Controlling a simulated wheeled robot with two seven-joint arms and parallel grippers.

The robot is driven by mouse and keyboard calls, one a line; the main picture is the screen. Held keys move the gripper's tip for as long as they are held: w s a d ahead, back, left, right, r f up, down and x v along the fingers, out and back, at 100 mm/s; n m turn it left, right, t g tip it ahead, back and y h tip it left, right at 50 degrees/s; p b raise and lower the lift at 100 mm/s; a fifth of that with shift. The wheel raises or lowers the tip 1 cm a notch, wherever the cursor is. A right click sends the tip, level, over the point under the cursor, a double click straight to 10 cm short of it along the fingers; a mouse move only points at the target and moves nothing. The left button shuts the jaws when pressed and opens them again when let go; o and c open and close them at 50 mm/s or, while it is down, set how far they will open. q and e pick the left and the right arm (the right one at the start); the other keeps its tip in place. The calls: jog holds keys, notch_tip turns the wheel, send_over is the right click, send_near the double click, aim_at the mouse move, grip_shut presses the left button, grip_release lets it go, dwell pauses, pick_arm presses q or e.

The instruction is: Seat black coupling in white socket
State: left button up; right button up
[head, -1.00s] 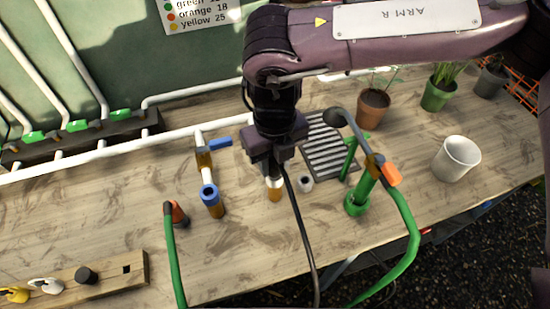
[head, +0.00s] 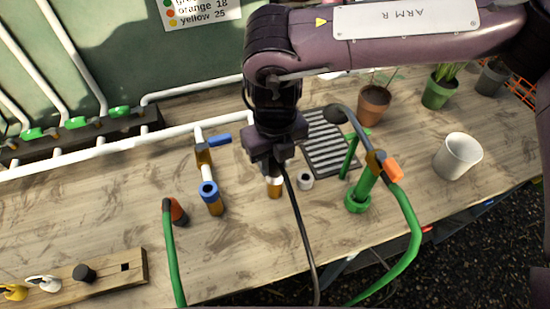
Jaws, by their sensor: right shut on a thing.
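My right gripper (head: 273,164) comes down from above and points at the bench. It is shut on the black coupling, which is mostly hidden by the jaws; a black hose (head: 299,220) runs from there toward the front edge. Directly below is an upright brass fitting with a white top, which I take as the white socket (head: 274,188). The jaws cover part of its top, so I cannot tell whether the coupling touches it or is in it. My left gripper is not in view.
A blue-topped brass fitting (head: 210,197) stands to the left, and a loose white ring (head: 305,181) close on the right. A wooden holder (head: 110,276) and a white cup (head: 457,157) stand at the sides.

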jog(key=shift+s+f, duration=0.1)
jog(key=shift+f, duration=0.05)
jog(key=o, duration=1.1)
jog(key=shift+c, duration=0.2)
notch_tip(320, 180, up, 8)
jog(key=shift+f+b, duration=0.1)
jog(key=shift+b, duration=0.5)
